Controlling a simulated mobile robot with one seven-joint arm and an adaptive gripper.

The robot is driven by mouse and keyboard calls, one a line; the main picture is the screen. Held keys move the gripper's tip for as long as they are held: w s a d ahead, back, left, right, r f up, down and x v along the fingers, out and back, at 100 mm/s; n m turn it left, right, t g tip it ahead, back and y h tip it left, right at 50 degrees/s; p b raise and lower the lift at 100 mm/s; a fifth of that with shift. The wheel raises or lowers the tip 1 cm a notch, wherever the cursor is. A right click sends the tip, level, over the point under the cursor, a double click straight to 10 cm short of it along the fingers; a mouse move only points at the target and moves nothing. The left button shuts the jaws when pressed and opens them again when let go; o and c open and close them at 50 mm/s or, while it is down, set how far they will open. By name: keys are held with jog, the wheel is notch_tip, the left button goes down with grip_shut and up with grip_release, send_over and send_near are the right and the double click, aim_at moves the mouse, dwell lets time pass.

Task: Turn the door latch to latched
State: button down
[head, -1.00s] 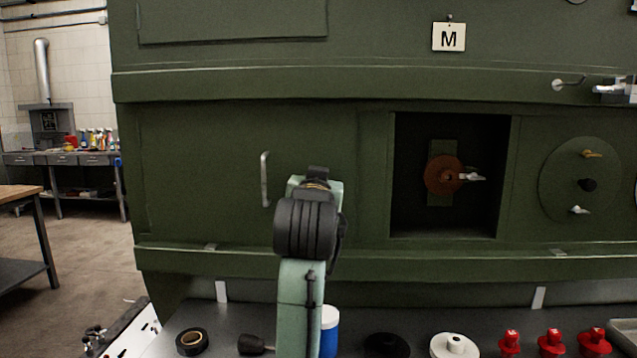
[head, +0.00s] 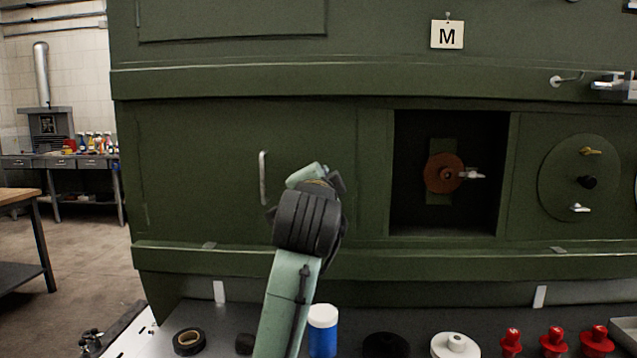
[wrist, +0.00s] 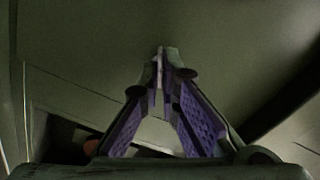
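A vertical silver handle (head: 263,178) is on the green door panel (head: 200,170) left of the dark recess. Inside the recess, an orange-brown disc (head: 440,173) carries a silver lever (head: 472,174) that points right. I cannot tell which of these fittings is the door latch. In the head view my arm stands in front of the panel, right of the handle, and hides most of my gripper. In the wrist view the purple-padded fingers of my gripper (wrist: 167,62) converge near the panel. A small pale piece shows at their tips; I cannot tell whether they grip anything.
A round green plate (head: 580,180) with small levers is right of the recess. Another silver fitting (head: 560,82) is at the upper right. Below, a grey bench holds black tape (head: 189,342), a blue jar (head: 322,332) and red pieces (head: 553,341).

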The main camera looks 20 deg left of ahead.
jog(key=m+b, duration=0.1)
jog(key=m, duration=0.4)
jog(key=shift+f+m, duration=0.1)
jog(key=shift+m, duration=0.2)
jog(key=c, duration=2.3)
grip_release()
jog(key=o, duration=0.5)
jog(key=v, duration=1.2)
